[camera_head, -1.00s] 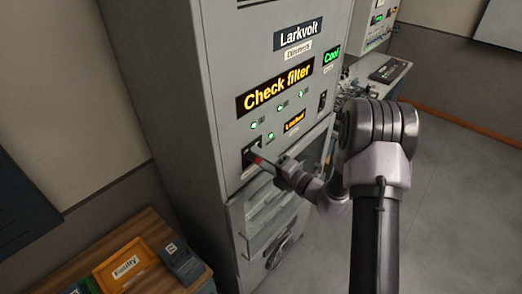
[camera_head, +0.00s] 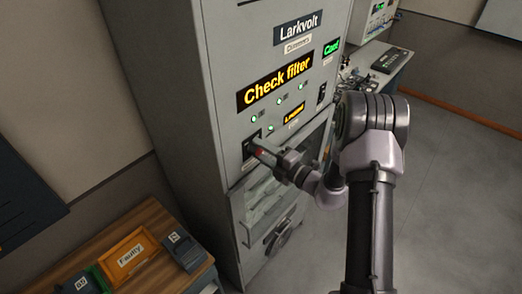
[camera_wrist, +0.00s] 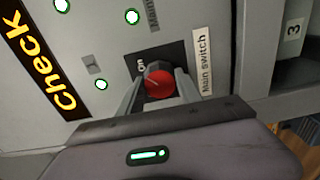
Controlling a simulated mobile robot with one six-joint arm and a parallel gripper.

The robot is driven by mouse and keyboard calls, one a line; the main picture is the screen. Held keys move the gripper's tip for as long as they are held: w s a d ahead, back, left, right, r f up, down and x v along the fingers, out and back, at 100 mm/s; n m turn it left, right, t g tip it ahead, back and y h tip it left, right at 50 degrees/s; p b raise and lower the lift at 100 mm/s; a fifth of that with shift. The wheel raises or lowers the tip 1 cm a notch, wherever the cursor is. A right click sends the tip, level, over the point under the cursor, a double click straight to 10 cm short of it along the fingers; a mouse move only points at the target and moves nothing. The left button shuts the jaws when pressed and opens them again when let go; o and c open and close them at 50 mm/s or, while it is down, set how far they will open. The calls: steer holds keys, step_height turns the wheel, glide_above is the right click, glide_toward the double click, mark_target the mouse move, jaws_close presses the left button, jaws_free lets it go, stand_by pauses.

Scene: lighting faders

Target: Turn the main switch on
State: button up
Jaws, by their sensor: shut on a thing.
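The main switch (camera_wrist: 159,82) is a red-faced rotary knob on a dark plate, with "On" printed above it and a "Main switch" label (camera_wrist: 204,62) to its right in the wrist view. My gripper (camera_wrist: 160,86) has one finger on each side of the knob and is shut on it. In the head view my gripper (camera_head: 262,150) reaches the grey cabinet front at the dark switch plate (camera_head: 250,141). The fingers and the angle hide much of the knob there.
The grey cabinet (camera_head: 180,100) shows a lit "Check filter" sign (camera_head: 275,85) and several green lamps. A cabinet drawer (camera_head: 265,205) lies below. A wooden table (camera_head: 155,225) with an orange "Faulty" tray (camera_head: 129,255) stands at lower left. Open floor (camera_head: 455,190) lies right.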

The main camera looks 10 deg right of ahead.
steer(key=o, duration=1.4)
steer(key=shift+c, duration=0.2)
steer(key=b+v, duration=0.2)
steer(key=v, duration=1.5)
steer(key=shift+s, duration=0.15)
steer(key=shift+d, duration=0.1)
